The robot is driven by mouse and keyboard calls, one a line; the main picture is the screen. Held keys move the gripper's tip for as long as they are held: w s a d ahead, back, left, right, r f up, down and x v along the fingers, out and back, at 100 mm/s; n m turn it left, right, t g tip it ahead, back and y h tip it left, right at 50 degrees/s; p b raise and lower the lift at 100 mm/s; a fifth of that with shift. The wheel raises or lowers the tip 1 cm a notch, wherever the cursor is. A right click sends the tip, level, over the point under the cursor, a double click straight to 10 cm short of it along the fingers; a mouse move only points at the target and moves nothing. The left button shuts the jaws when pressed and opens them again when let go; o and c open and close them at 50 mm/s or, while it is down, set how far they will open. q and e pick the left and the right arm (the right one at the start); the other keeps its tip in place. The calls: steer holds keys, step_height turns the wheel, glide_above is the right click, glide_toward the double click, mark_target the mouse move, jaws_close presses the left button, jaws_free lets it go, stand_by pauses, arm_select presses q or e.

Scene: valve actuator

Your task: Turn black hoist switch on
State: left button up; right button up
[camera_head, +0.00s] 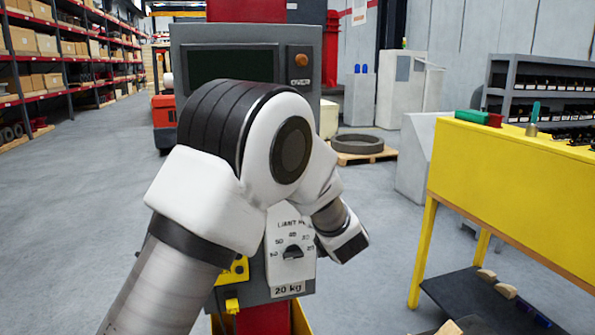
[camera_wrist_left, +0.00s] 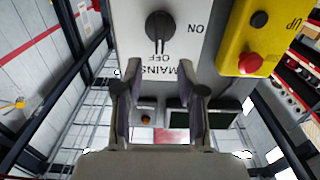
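A black rotary switch (camera_wrist_left: 160,26) sits on a light panel (camera_wrist_left: 115,22) in the left wrist view. The lettering reads MAINS, OFF and ON, upside down. Its handle points down in the picture, at OFF. My left gripper (camera_wrist_left: 160,66) is open and empty. Its fingertips stand apart on either side of the MAINS lettering, just below the switch in the picture, with no visible contact on it. In the head view my left arm hides this switch and the gripper. My right gripper is in neither view.
A yellow box (camera_wrist_left: 252,38) with a red button and UP lettering is beside the switch panel. The grey control cabinet (camera_head: 190,50) has a dark screen and a limit dial (camera_head: 292,252). A yellow workbench (camera_head: 505,180) stands at the right.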

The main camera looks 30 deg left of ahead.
arm_select(q)
steer(key=p+x, duration=0.2)
steer(key=x, duration=0.5)
steer(key=shift+w+a, duration=0.15)
steer(key=shift+a, duration=0.25)
steer(key=shift+w+f, duration=0.1)
steer(key=shift+w, duration=0.1)
jaws_close()
